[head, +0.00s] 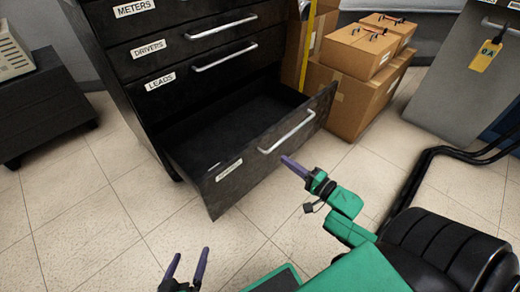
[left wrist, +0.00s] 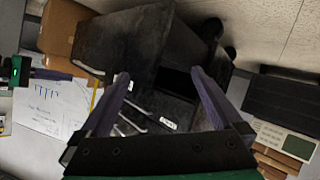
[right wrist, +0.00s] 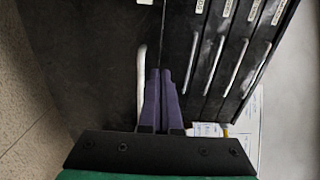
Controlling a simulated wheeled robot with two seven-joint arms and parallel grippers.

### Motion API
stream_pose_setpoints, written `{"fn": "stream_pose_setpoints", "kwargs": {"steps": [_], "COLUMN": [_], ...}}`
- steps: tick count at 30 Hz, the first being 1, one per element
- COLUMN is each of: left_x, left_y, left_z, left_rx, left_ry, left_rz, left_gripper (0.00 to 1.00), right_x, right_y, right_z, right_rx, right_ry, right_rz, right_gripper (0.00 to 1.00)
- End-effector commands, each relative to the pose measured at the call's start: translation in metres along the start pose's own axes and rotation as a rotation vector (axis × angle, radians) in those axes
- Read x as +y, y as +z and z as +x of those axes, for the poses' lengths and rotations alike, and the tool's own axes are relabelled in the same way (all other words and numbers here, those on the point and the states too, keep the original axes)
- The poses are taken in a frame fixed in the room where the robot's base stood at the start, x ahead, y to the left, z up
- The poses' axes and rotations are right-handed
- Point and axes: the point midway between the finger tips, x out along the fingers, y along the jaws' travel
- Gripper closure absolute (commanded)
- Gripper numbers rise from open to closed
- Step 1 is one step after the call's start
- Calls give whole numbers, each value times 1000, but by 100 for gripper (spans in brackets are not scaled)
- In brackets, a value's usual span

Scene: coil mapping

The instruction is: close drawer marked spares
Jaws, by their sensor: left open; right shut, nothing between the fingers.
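The bottom drawer (head: 221,187) of the black cabinet is pulled well out. Its front label (head: 229,170) is too blurred to read, and the visible part of its inside is empty. Its silver handle (head: 287,132) also shows in the right wrist view (right wrist: 141,90). My right gripper (head: 287,160) is shut and empty, its tips just in front of the drawer front, below the handle in the head view; I cannot tell whether they touch it. My left gripper (head: 189,256) is open and empty, low over the floor, away from the drawer.
Shut drawers marked METERS, DRIVERS and LEADS (head: 160,81) are above the open one. Cardboard boxes (head: 350,95) stand right of the cabinet, close to the drawer's right side. A dark low unit (head: 45,110) stands left. Tiled floor (head: 85,205) in front is clear.

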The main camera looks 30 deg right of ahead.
Motion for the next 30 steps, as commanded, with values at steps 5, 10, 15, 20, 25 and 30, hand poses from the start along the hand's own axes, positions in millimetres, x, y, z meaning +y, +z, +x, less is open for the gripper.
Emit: {"fn": "stream_pose_setpoints", "kwargs": {"steps": [5, 10, 15, 20, 25, 30], "left_x": [-8, -16, -20, -20, -20, -20], "left_y": [22, 39, 34, 29, 29, 28], "left_z": [11, 20, 27, 28, 28, 28], "left_rx": [30, 61, 116, 132, 131, 132], "left_ry": [-1, -4, -4, -4, -4, -4], "left_rz": [-10, -19, -15, -12, -12, -11], "left_gripper": [0, 0, 0, 0, 0, 0], "right_x": [5, 6, 4, 1, 1, 1], "right_y": [0, -1, -1, 0, 0, 0], "right_z": [41, 76, 98, 102, 102, 104], "right_rx": [1, 1, 2, 1, 1, 1], "right_ry": [-4, -3, 0, 2, 2, 1], "right_rz": [-3, -3, -2, -2, -2, -2], "right_gripper": [100, 100, 100, 100, 100, 100]}}
